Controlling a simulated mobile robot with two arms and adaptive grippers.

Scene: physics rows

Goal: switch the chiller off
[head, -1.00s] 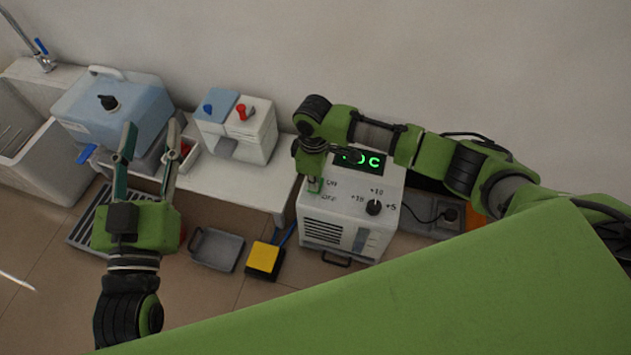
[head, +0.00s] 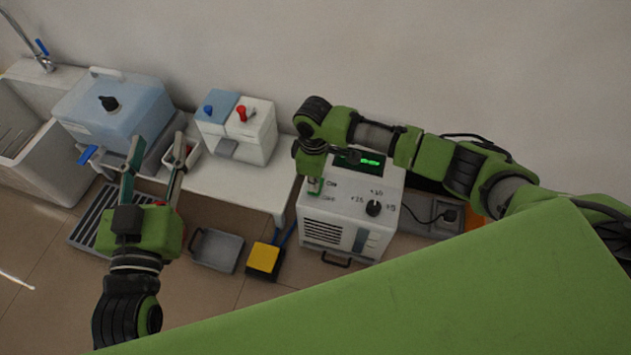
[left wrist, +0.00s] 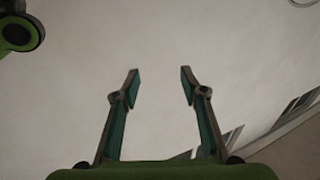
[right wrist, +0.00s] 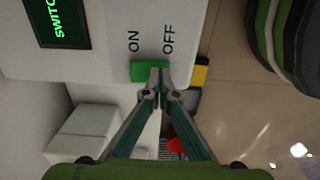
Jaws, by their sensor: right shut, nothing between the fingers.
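The chiller (head: 333,231) is a white box on the floor, right of the low table. Its display (head: 360,160) shows small green text; in the right wrist view the display (right wrist: 60,18) shows letters starting "SWITC", cut off by the frame edge. The green switch (right wrist: 146,70) sits beside the ON and OFF labels. My right gripper (right wrist: 158,72) is shut and empty, its tips at the switch's OFF-side end; contact is hard to tell. In the head view my right arm covers part of the chiller's top. My left gripper (head: 154,152) is open and empty, away from the chiller.
A black dial (head: 374,208) is on the chiller's front right. A low white table (head: 235,183) holds a white box with blue and red knobs (head: 256,130). A blue container (head: 118,115) stands further left beside a sink (head: 40,160). A dustpan (head: 217,251) lies on the floor.

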